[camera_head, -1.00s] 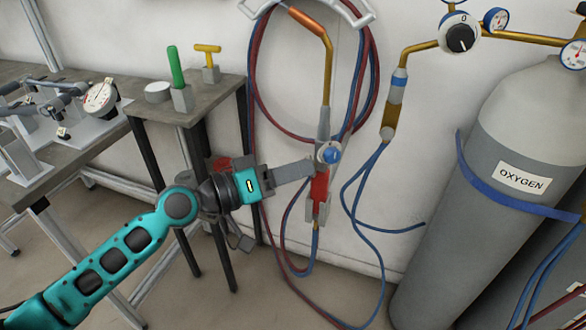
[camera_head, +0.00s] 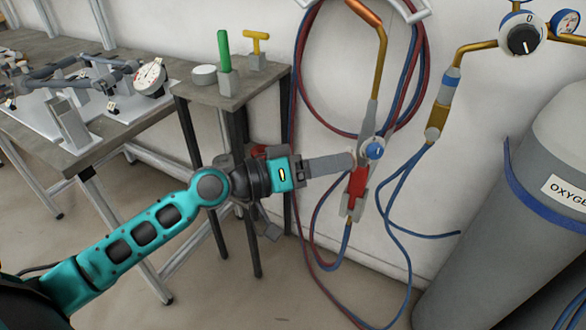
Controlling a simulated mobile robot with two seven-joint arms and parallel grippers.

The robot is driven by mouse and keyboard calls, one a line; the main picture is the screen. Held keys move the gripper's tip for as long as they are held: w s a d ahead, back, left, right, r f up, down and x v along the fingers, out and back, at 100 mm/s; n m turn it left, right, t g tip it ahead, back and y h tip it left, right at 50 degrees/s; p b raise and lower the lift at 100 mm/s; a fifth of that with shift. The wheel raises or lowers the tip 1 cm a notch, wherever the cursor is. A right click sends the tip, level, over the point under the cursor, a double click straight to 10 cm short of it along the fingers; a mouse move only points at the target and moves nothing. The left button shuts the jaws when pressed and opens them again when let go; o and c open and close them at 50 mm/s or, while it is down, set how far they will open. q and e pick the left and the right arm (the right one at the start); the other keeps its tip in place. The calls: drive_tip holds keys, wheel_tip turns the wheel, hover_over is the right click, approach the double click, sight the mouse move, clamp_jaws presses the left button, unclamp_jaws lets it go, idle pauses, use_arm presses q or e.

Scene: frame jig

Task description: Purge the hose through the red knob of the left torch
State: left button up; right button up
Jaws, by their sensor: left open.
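A torch (camera_head: 371,116) hangs upright on the wall, with a copper tip, a brass tube, a blue knob (camera_head: 375,150) and a red section (camera_head: 357,182) below it. My left gripper (camera_head: 350,162) reaches in from the left. It is open, with its fingertips right beside the torch at the height of the blue knob. I cannot tell whether they touch it. The red knob is not clearly visible; the fingers cover the torch's left side there. Red and blue hoses (camera_head: 300,75) loop around the torch and hang below it. My right gripper is not in view.
A small table (camera_head: 240,92) holds a green-handled tool (camera_head: 224,52), a yellow T-handle (camera_head: 255,40) and a white round piece (camera_head: 204,75). A grey oxygen cylinder (camera_head: 490,240) stands at the right, a regulator (camera_head: 523,35) above it. A bench (camera_head: 70,155) stands left.

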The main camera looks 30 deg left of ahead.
use_arm(q)
drive_tip(key=b+v, duration=0.3)
drive_tip(key=v, duration=0.8)
drive_tip(key=shift+s+a+b, duration=0.25)
drive_tip(key=shift+s+b, duration=0.05)
drive_tip(key=shift+b, duration=0.1)
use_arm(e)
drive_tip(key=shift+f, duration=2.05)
